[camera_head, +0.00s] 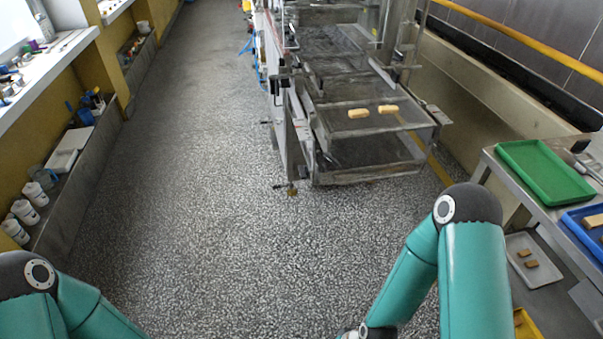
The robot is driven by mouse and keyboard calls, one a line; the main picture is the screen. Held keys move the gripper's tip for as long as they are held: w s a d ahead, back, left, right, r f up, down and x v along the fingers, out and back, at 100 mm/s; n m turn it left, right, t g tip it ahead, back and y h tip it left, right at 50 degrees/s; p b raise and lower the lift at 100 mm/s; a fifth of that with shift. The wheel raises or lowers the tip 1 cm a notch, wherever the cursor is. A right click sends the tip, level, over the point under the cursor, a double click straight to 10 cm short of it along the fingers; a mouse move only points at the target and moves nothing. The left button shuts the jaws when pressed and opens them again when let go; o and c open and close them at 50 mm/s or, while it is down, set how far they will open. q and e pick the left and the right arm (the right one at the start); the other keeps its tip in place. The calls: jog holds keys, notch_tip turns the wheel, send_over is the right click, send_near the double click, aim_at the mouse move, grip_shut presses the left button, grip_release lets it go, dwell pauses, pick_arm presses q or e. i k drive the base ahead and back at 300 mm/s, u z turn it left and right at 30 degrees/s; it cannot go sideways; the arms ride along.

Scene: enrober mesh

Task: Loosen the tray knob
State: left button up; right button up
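The enrober machine (300,120) stands ahead, at the top centre, with a mesh belt (372,118) at its near end. A small brass-coloured piece (292,190) sits low on its near left corner, by a short dark bar. It may be the tray knob, but it is too small to be sure. Below the mesh is a tray-like lower frame (370,176). My teal left arm shows at the bottom left and my teal right arm at the bottom right, both far short of the machine.
Two pale bars (388,109) lie on the mesh. At right, a steel table (508,190) holds a green tray (545,170) and a blue tray (585,238). A left ledge (75,185) holds white tubs (36,194). The speckled floor (200,200) between is clear.

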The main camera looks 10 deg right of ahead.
aim_at(304, 171)
jog(key=u, duration=1.1)
jog(key=i, duration=3.6)
jog(key=z, duration=2.95)
